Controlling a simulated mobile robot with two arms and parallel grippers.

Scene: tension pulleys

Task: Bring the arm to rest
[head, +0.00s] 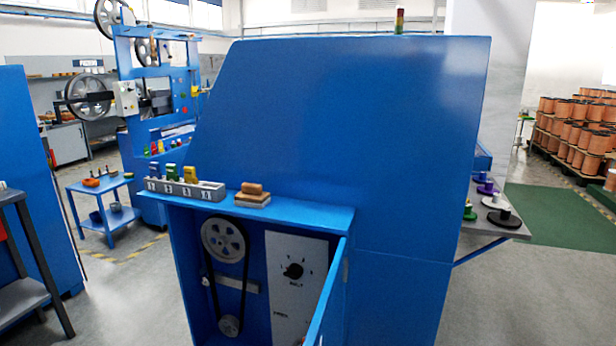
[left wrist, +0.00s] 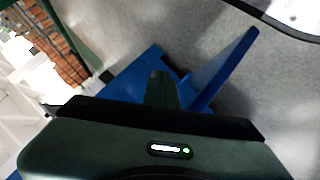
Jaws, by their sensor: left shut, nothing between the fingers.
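My left gripper (left wrist: 161,78) shows in the left wrist view as a dark body with its fingers together and nothing between them. Behind it are a blue panel (left wrist: 222,70) and grey floor. Neither gripper shows in the head view. There a large blue machine cabinet (head: 340,120) fills the middle. Its lower compartment is open and shows a large pulley (head: 224,240) above a small pulley (head: 229,326), joined by a black belt. A dark knob (head: 293,270) sits on a light panel beside them.
A blue door (head: 328,295) stands open at the compartment. On the ledge are a grey rack (head: 185,190) with coloured pieces and a brown block (head: 252,195). A side shelf (head: 490,225) juts out at the right. A small blue cart (head: 108,218) stands at the left.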

